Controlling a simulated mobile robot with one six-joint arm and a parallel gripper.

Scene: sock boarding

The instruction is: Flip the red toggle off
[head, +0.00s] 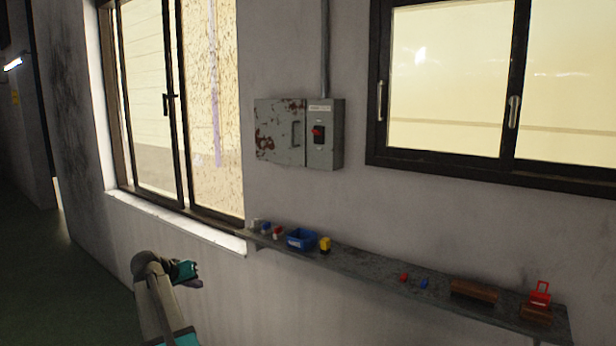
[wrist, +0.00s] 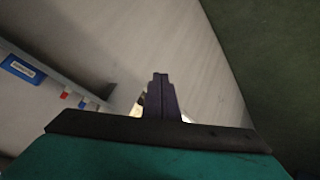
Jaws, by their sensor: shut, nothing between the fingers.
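A red toggle (head: 317,131) sits on the front of a grey switch box (head: 325,155) on the wall, in the head view. The box's rusty door (head: 279,132) stands out to its left. The toggle is too small to tell its position. My gripper (head: 198,284) is at the lower left of the head view, below and left of the box, well apart from it. In the wrist view my gripper's fingers (wrist: 160,77) are together with nothing between them. The switch box does not show in the wrist view.
A grey shelf (head: 376,281) runs along the wall below the box. It carries a blue bin (head: 300,240), a yellow-and-black item (head: 325,245), small red and blue pieces, brown blocks (head: 474,291) and a red item (head: 540,293). Windows flank the box. The wall between box and shelf is clear.

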